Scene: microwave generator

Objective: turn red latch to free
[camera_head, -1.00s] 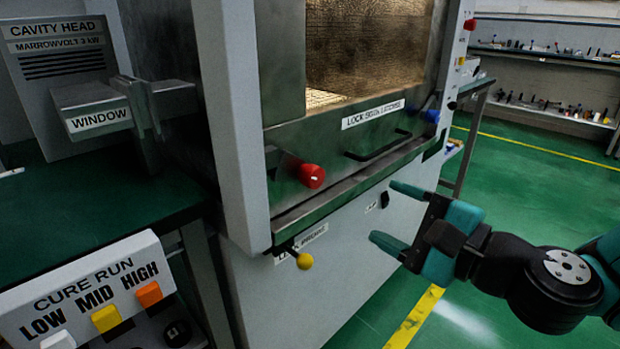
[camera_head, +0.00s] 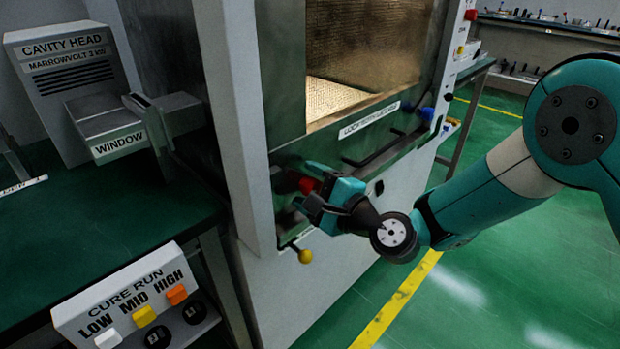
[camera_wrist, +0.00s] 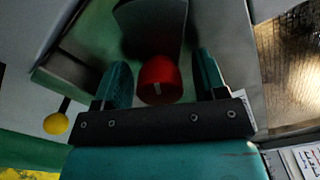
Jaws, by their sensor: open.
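The red latch knob (camera_head: 309,185) is on the lower left of the machine's door front, partly hidden behind my gripper (camera_head: 312,188) in the head view. In the wrist view the red knob (camera_wrist: 159,80) shows whole, with a small pale mark on its face. My gripper (camera_wrist: 162,82) is open, with one finger on each side of the knob. Gaps show between the knob and both fingers, so it is not gripped.
A yellow ball knob (camera_head: 305,256) on a short lever is just below my gripper. A blue knob (camera_head: 427,113) and a black door handle (camera_head: 372,150) are to the right. The CURE RUN button panel (camera_head: 130,300) is at the lower left. Green floor is open at right.

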